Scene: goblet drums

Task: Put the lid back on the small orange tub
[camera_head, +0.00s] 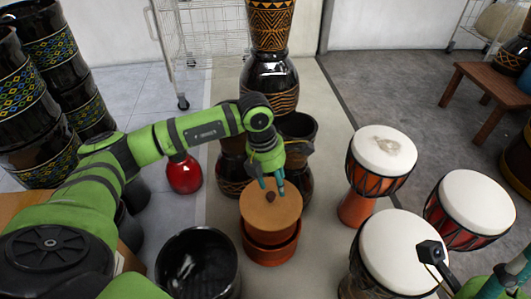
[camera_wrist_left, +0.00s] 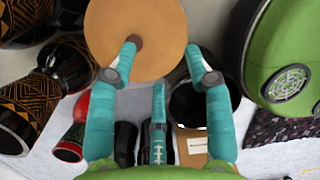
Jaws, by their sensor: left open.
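The orange tub (camera_head: 270,251) stands on the floor in the middle of the head view. Its round tan lid (camera_head: 285,215), with a dark knob, is over the tub; I cannot tell whether it is fully seated. In the left wrist view the lid (camera_wrist_left: 150,20) fills the top middle, with its brown knob (camera_wrist_left: 134,41) near the tip of one finger. My left gripper (camera_head: 271,185) is open, its teal fingertips spread just above the lid by the knob. Part of my right arm shows at the bottom right corner; its finger state is unclear.
White-topped goblet drums (camera_head: 384,152) stand to the right. A black drum (camera_head: 197,265) is at the front left of the tub. Dark patterned drums (camera_head: 270,85) are stacked just behind it. A red vase (camera_head: 184,175) stands behind left.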

